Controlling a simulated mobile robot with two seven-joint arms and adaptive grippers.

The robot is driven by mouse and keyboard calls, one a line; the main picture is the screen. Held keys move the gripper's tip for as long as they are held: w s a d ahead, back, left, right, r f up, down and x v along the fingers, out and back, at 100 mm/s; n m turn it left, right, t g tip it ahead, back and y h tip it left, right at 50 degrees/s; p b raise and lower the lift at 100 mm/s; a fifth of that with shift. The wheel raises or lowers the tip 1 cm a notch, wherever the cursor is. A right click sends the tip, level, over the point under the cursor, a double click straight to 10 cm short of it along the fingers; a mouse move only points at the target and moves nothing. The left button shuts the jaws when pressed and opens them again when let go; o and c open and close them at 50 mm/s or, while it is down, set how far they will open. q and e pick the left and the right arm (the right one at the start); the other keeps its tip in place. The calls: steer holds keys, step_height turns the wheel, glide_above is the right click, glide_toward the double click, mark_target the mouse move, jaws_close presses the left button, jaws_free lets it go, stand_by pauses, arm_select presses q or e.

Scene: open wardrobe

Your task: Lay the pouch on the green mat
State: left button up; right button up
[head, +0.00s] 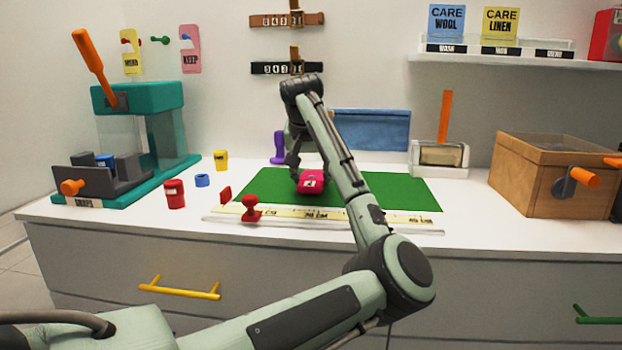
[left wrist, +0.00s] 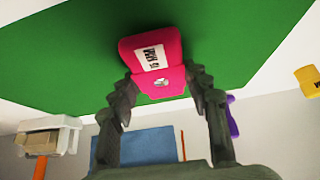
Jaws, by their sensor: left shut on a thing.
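The pouch (head: 311,183) is pink-red with a white label and is over the green mat (head: 400,191) in the head view. In the left wrist view the pouch (left wrist: 152,55) sits between the two fingers, its label and a small round snap showing, with the mat (left wrist: 230,35) behind it. My left gripper (head: 308,172) is shut on the pouch; its fingers also show in the left wrist view (left wrist: 160,90). I cannot tell whether the pouch touches the mat. My right gripper is in neither view.
A ruler strip (head: 320,216) and a red stamp (head: 251,208) lie along the mat's front edge. A purple object (head: 278,147) and a blue cloth or panel (head: 372,130) stand behind. A wooden box (head: 550,175) is at right, a teal machine (head: 140,100) at left.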

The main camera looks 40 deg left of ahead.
arm_select(q)
steer(key=shift+f, duration=0.35)
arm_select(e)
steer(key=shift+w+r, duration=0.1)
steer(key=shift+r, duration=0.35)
arm_select(q)
steer(key=o, duration=1.1)
steer(key=shift+f, duration=0.1)
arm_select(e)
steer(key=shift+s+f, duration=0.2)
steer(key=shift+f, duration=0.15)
arm_select(q)
steer(key=v, duration=1.2)
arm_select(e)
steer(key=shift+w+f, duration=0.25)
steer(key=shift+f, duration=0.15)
